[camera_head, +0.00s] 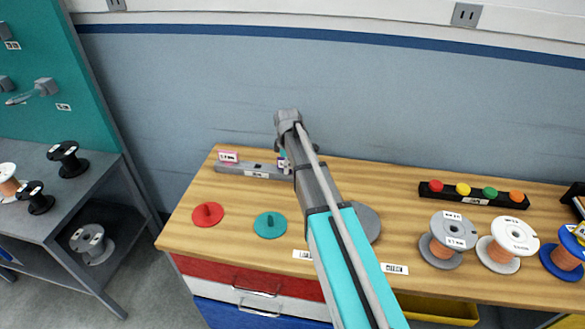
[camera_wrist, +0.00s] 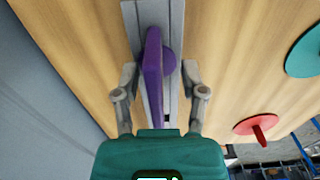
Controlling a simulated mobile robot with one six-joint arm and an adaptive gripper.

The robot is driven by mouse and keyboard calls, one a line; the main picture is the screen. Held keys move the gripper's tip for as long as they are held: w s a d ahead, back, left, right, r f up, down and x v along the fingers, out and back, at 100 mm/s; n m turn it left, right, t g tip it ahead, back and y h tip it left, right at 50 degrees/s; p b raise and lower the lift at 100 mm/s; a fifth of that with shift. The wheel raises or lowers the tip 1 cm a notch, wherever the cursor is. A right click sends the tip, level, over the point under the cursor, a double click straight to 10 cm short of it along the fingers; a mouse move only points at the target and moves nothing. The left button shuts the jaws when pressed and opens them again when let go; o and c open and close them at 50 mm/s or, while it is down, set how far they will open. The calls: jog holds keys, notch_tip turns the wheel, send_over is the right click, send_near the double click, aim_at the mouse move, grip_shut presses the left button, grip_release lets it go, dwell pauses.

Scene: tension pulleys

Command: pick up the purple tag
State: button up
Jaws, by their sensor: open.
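The purple tag (camera_wrist: 153,75) stands on a grey rail (camera_wrist: 178,20) in the wrist view, seen nearly edge-on with a round purple part beside its plate. My gripper (camera_wrist: 160,70) is open, with one finger on each side of the tag. I see gaps between the fingers and the tag's plate; no grip shows.
A pink-edged tag (camera_head: 228,156) stands at the rail's left end. A red disc (camera_head: 207,214) and a teal disc (camera_head: 270,225), each with a knob, lie in front. Spools (camera_head: 453,238) and a black strip with coloured knobs (camera_head: 473,194) stand right. The wall is close behind.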

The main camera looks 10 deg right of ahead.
jog(key=shift+c, duration=0.2)
dwell(0.3)
grip_shut()
